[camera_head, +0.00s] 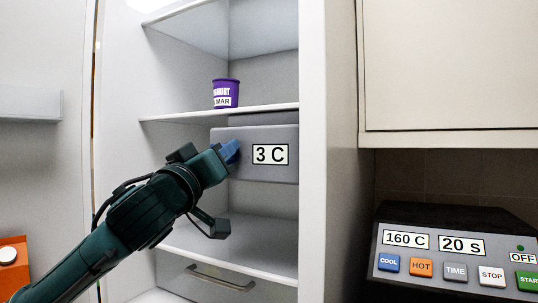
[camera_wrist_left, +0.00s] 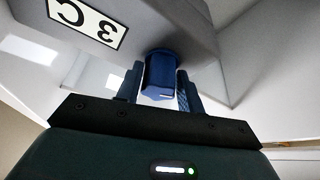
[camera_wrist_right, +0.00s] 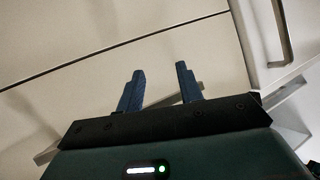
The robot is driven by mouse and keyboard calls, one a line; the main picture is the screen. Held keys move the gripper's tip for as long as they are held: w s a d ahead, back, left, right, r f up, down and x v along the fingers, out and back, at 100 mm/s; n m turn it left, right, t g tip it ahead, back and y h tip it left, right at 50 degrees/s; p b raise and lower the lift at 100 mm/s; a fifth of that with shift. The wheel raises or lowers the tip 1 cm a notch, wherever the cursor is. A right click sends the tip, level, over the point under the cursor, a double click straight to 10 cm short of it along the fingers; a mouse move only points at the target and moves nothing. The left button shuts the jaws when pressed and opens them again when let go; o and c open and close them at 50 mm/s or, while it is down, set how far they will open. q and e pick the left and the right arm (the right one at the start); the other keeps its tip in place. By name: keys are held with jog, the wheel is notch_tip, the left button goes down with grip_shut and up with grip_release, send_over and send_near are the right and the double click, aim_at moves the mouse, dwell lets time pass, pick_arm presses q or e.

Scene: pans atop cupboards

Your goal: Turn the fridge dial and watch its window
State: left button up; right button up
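The fridge dial is a blue knob (camera_head: 231,151) on the left of a grey control box under the middle shelf. Its window (camera_head: 270,154) reads "3 C". My left gripper (camera_head: 222,157) is at the dial, coming from the lower left. In the left wrist view the dial (camera_wrist_left: 158,72) sits between the two fingers, which stand open on either side of it; any contact is hard to tell. The window (camera_wrist_left: 87,20) shows there upside down. My right gripper (camera_wrist_right: 162,85) is open and empty in the right wrist view, and out of the head view.
A purple yoghurt cup (camera_head: 226,93) stands on the shelf above the box. A drawer handle (camera_head: 221,279) is below. At right, a button panel (camera_head: 455,258) reads "160 C" and "20 S" under a cupboard (camera_head: 447,65). An orange object (camera_head: 14,268) is at lower left.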

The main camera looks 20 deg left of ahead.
pick_arm(q)
jog(key=shift+s+f, duration=0.1)
jog(key=shift+s, duration=0.45)
jog(key=s+b, duration=0.1)
jog(key=s, duration=0.4)
jog(key=shift+a+b, duration=0.2)
jog(key=shift+b, duration=0.2)
